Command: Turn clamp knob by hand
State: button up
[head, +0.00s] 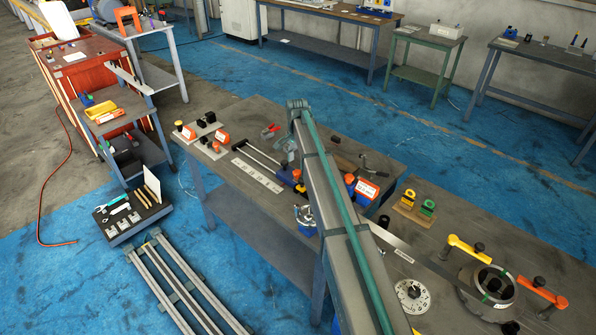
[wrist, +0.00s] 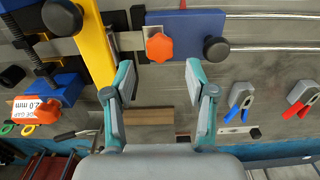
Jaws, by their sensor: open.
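In the wrist view an orange lobed knob (wrist: 160,47) sits on the face of a blue block (wrist: 186,24). A round black knob (wrist: 216,49) is beside it on the right, and another black knob (wrist: 62,17) tops a yellow bar (wrist: 95,40) on the left. I cannot tell which one is the clamp knob. My gripper (wrist: 160,84) is open and empty; its teal-edged fingers stand apart, with the orange knob showing beyond the gap between them. No finger visibly touches a knob. In the head view my arm partly hides the block area.
Two shiny rods (wrist: 270,34) run right from the block. Pliers with blue handles (wrist: 238,98) and pliers with red handles (wrist: 303,98) lie to the right. In the head view a white scale plate (head: 257,174) lies on the workbench, and a dial disc (head: 411,296) sits at right.

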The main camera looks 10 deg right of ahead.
aim_at(297, 172)
notch_tip(297, 172, down, 5)
jog(key=shift+b, duration=1)
jog(key=shift+r, duration=0.2)
jog(key=shift+f, duration=0.1)
jog(key=c, duration=0.9)
